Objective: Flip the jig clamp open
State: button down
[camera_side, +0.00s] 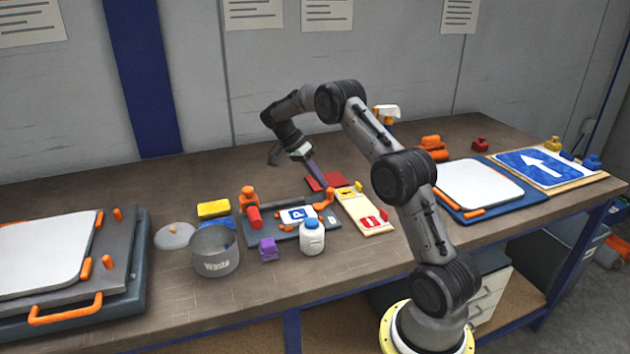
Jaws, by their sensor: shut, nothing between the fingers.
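The jig (270,234) is a dark plate near the middle of the bench. A small blue and white "P" sign (297,214) lies on it. An orange clamp part (248,194) with a red handle (254,217) is at its left end. A second orange piece (326,199) is at its right end. I cannot tell clearly whether the clamp is open or closed. My gripper (315,173) is shut and empty, pointing down above the back right of the jig, apart from the clamp.
A white bottle (312,238), purple block (267,250) and waste pot (214,251) stand in front and left of the jig. A yellow sponge (213,208) lies behind the pot. A cream board with red label (364,211) and a red item (326,181) lie close by on the right.

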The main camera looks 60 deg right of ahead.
jog(key=shift+s+d+m, duration=0.1)
jog(key=shift+s+m, duration=0.05)
jog(key=shift+m, duration=0.15)
jog(key=shift+s, duration=0.2)
jog(key=shift+s+d, duration=0.1)
jog(key=shift+s, duration=0.05)
dwell(0.3)
jog(key=v, duration=1.2)
jog(key=shift+d, duration=0.1)
